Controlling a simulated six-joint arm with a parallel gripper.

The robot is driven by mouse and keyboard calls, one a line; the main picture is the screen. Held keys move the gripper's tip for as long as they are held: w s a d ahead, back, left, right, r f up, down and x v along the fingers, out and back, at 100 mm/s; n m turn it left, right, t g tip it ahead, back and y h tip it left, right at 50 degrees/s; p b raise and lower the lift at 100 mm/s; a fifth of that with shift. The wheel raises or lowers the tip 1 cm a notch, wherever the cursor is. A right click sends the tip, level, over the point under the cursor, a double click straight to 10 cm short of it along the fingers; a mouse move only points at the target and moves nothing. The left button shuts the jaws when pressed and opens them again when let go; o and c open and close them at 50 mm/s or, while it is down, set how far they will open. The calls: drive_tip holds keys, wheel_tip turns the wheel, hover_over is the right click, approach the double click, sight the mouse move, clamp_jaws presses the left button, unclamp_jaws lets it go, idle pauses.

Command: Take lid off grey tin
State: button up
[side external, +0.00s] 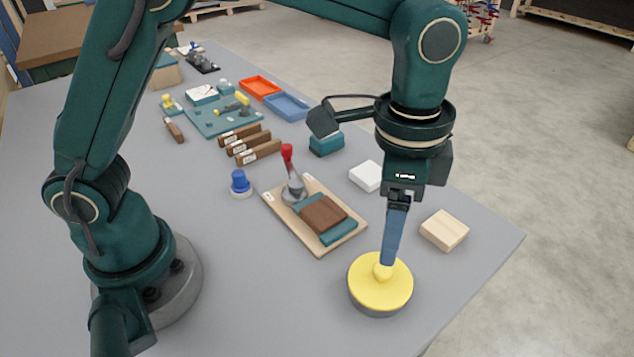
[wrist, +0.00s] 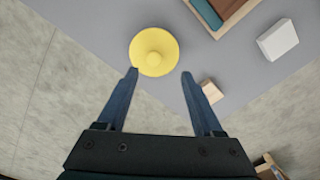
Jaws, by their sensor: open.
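The yellow lid (side external: 364,286) with a round knob on top sits on the grey tin (side external: 376,312) near the table's front right edge. The lid also shows in the wrist view (wrist: 142,60), where it hides the tin. My gripper (side external: 388,262) points down over the lid, its fingers overlapping the knob in the side view. In the wrist view my gripper (wrist: 160,72) is open, with nothing between its fingers. There the knob lies just beyond the fingertips, roughly between their lines. Whether a finger touches the knob is unclear.
A pale wood block (side external: 444,230) stands to the right of the tin. A wooden board (side external: 283,213) with a teal and brown block lies to the left, and a white block (side external: 366,176) behind. The table's right edge is near. Bare table lies left of the tin.

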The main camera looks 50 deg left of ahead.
sight(382, 267)
drive_tip(key=shift+s+d+f, duration=0.15)
drive_tip(key=shift+s+f, duration=0.05)
drive_tip(key=shift+f, duration=0.25)
drive_tip(key=shift+s+d+f, duration=0.15)
drive_tip(key=shift+s+f, duration=0.05)
drive_tip(key=shift+f, duration=2.45)
clamp_jaws()
